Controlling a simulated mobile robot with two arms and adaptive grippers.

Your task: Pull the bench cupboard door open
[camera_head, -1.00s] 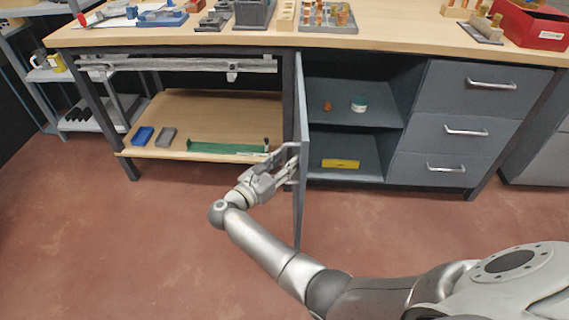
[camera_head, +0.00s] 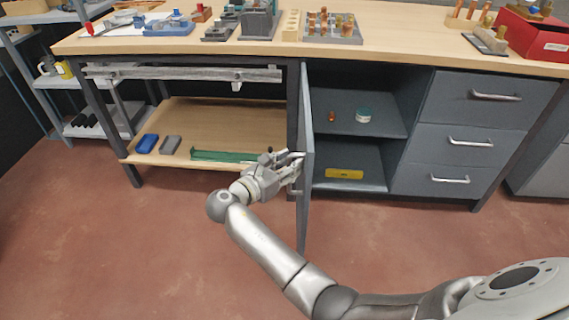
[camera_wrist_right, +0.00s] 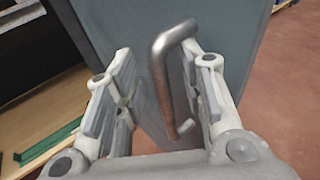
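The bench cupboard door (camera_head: 306,150) stands swung wide open, seen nearly edge-on in the head view; its grey face also shows in the wrist view (camera_wrist_right: 225,30). Its bar handle (camera_wrist_right: 163,85) is on the face turned to the left. My right gripper (camera_head: 288,168) is at the handle side of the door. In the wrist view my right gripper (camera_wrist_right: 160,90) has its fingers spread on either side of the handle. The handle lies closer to the right finger, with a clear gap to the left one; contact is unclear. My left gripper is not in view.
The open cupboard (camera_head: 352,150) holds a yellow item (camera_head: 344,174) and small items on its shelf. Drawers (camera_head: 470,140) are to its right. A wooden lower shelf (camera_head: 225,125) is left of the door. The red floor in front is clear.

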